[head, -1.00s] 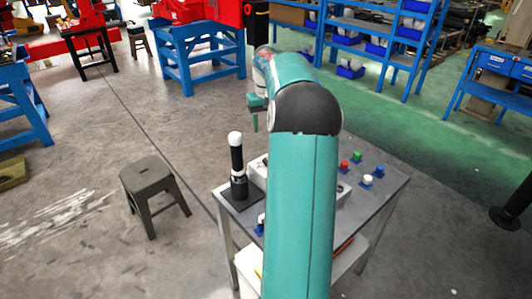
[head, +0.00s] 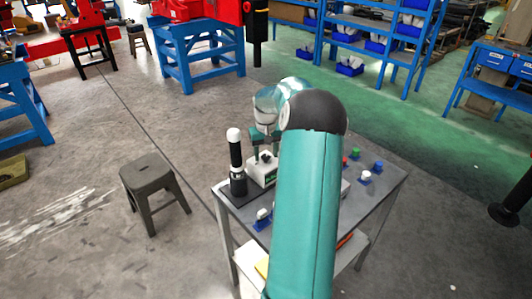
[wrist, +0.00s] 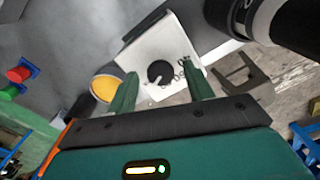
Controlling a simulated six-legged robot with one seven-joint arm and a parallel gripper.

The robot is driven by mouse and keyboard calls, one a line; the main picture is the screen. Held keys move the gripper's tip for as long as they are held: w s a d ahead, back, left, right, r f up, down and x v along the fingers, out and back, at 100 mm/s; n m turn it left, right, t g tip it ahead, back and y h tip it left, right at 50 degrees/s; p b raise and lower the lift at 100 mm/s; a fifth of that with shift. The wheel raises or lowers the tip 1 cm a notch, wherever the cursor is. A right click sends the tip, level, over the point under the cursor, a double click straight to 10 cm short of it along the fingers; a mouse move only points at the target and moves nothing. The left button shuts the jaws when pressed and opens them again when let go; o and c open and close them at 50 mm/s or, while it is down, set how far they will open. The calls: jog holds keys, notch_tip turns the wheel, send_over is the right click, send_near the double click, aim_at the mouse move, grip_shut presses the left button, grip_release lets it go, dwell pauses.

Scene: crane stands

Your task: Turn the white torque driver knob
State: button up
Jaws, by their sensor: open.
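A black upright driver (head: 238,180) with a rounded white knob (head: 234,134) on top stands on a dark base plate at the table's left edge. Its black body with a pale band (wrist: 262,20) fills the upper right of the wrist view; the knob is not clear there. My gripper (head: 266,142) is open and empty, just right of the driver in the head view. In the wrist view its green fingers (wrist: 160,76) spread over a white box (wrist: 150,48) with a black round part (wrist: 160,72) on it. Whether they touch it cannot be told.
The grey table (head: 385,200) also carries small blue-based knobs: white (head: 366,175), green (head: 355,153) and another white (head: 263,214). A yellow disc (wrist: 105,88) shows beside the box. A grey stool (head: 153,175) stands left of the table, with open floor around it.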

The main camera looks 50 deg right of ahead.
jog(key=c, duration=1)
jog(key=shift+o, duration=0.2)
jog(key=shift+w+n, duration=0.1)
jog(key=shift+n, duration=0.3)
jog(key=n, duration=0.3)
jog(key=shift+r+n, duration=0.1)
jog(key=shift+n, duration=0.2)
jog(key=n, duration=0.4)
jog(key=shift+n, duration=0.3)
jog(key=n, duration=0.8)
jog(key=shift+n, duration=0.3)
jog(key=shift+w, duration=0.1)
